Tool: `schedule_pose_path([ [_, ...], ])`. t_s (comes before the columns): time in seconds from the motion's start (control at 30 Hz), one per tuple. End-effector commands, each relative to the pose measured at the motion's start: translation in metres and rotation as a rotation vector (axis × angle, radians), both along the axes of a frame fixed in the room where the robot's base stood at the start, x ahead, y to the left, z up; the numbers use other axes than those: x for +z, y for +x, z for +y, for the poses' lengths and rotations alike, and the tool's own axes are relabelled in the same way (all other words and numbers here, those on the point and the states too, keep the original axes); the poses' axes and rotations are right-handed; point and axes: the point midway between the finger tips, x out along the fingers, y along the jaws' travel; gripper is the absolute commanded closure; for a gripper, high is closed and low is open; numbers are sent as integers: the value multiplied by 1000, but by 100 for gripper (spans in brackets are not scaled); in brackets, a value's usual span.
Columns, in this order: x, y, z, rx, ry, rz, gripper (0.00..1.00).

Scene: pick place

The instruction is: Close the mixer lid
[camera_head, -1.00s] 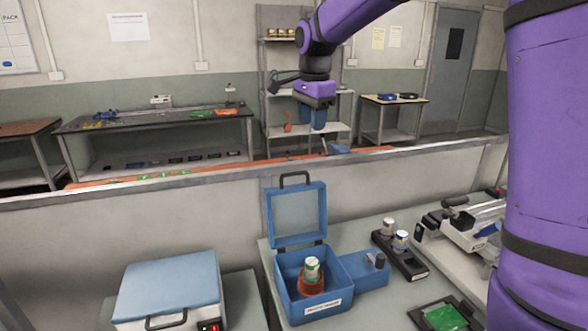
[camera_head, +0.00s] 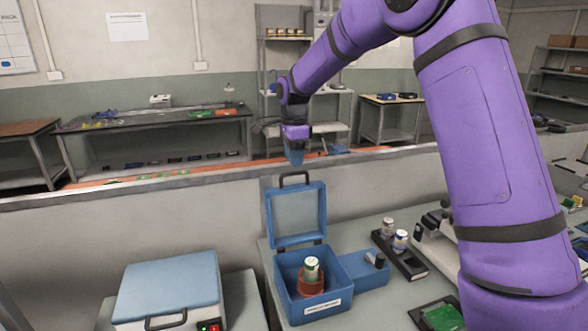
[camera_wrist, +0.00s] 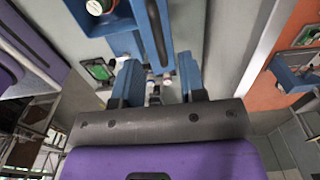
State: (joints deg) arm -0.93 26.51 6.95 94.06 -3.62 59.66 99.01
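The blue mixer (camera_head: 284,297) stands on the bench with its lid (camera_head: 270,217) raised upright at the back edge. The lid has a blue frame, a pale pane and a dark handle (camera_head: 295,174) on top. Inside the mixer, a white jar with a green-marked lid (camera_head: 311,266) sits in a red holder (camera_head: 311,286). My gripper (camera_head: 294,159) is just above and behind the lid handle, pointing down; contact is not visible. In the wrist view its blue fingers (camera_wrist: 158,78) are apart with nothing clearly between them. The mixer's blue body (camera_wrist: 98,27) is at the top left there.
A blue-topped case (camera_head: 168,285) stands left of the mixer. A dark rack with two small jars (camera_head: 401,257) is to the right, with a green board (camera_head: 442,318) nearer. A low wall with a metal rail (camera_head: 130,187) runs behind the mixer.

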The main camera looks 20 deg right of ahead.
Motion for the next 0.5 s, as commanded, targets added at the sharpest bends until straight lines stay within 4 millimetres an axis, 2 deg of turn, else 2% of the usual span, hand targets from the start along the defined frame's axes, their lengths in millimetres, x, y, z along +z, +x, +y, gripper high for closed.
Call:
schedule_pose_path([
  [0.03, -10, 0, 0, 0, 0, 3, 62],
  [0.2, -30, 0, -1, -1, 1, 2, 62],
  [0.5, -41, 0, 0, 1, 0, 0, 62],
])
